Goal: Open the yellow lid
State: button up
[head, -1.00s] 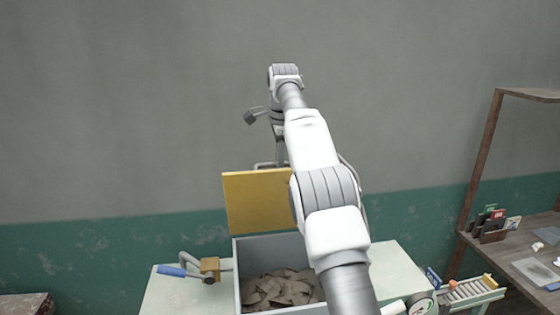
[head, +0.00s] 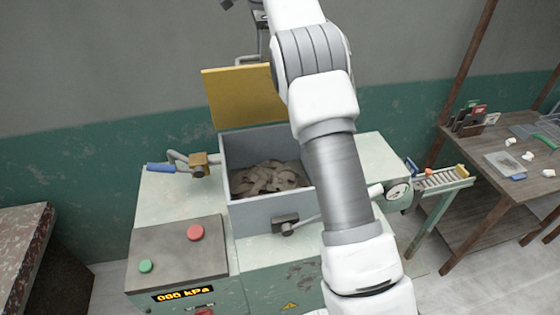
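The yellow lid (head: 243,97) stands raised, nearly upright, at the back edge of the grey box (head: 266,219). The box is open at the top, and brown clay trimmings (head: 268,177) lie inside. My arm crosses in front of the lid's right part and the box's right side and hides them. My gripper (head: 261,40) is only partly in view at the top edge, above and behind the lid. Its fingers are too small and cut off to tell whether they are open or shut.
The box sits in a pale green machine with a control panel (head: 178,257), red and green buttons and a "000 kPa" display. A gauge (head: 397,191), roller rack (head: 440,180) and wooden table (head: 490,165) are at right.

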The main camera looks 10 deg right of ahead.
aim_at(265, 65)
jog(key=shift+s+f, duration=0.3)
jog(key=shift+s, duration=0.45)
jog(key=shift+s+f, duration=0.3)
jog(key=shift+s, duration=0.45)
jog(key=shift+s+f, duration=0.3)
jog(key=shift+s, duration=0.45)
jog(key=s+f+b, duration=1.2)
jog(key=s+f, duration=0.3)
jog(key=f, duration=0.4)
jog(key=shift+s+f, duration=0.35)
